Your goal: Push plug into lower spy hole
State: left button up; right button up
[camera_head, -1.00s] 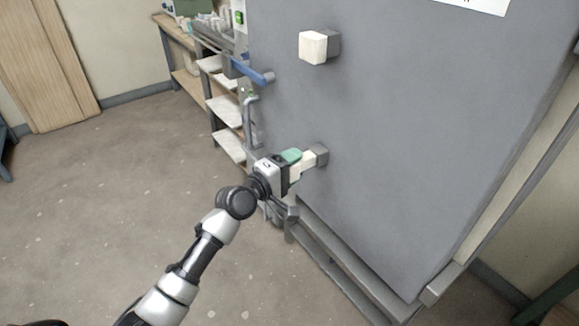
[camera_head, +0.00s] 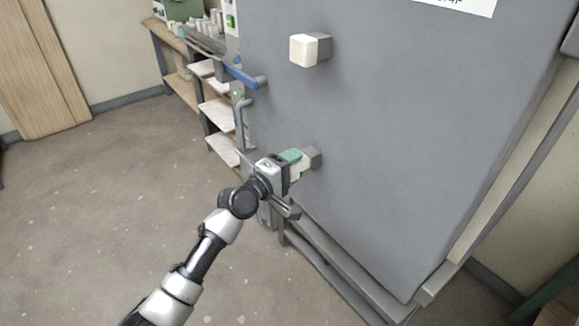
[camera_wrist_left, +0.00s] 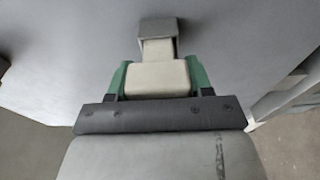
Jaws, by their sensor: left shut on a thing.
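My left gripper (camera_head: 292,163) is shut on a pale cream plug at the grey kiln door. The plug (camera_wrist_left: 157,76) sits between the green fingers in the left wrist view, wide end toward the gripper. Its narrower front reaches the grey square collar of the lower spy hole (camera_wrist_left: 158,28). The collar also shows in the head view (camera_head: 314,156). How deep the plug's tip sits inside the hole is hidden. Another cream plug (camera_head: 303,51) sits in the upper spy hole collar (camera_head: 323,46). My right gripper is out of view.
The grey kiln door (camera_head: 400,130) fills the right side. A blue handle (camera_head: 241,75) sticks out at its left edge. Shelves with pale slabs (camera_head: 219,114) and a wooden bench (camera_head: 165,50) stand behind. The floor at left is clear.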

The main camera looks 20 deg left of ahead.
pick_arm(q)
jog(key=shift+w+d, duration=0.25)
jog(key=shift+w, duration=0.05)
dwell(0.4)
jog(key=shift+w+d, duration=0.4)
jog(key=shift+w, duration=0.1)
jog(key=shift+w+d, duration=0.15)
jog(key=shift+w+d, duration=0.15)
jog(key=shift+w, duration=0.05)
dwell(0.4)
jog(key=o, duration=1.3)
jog(key=shift+c, duration=0.2)
jog(key=shift+s, duration=0.1)
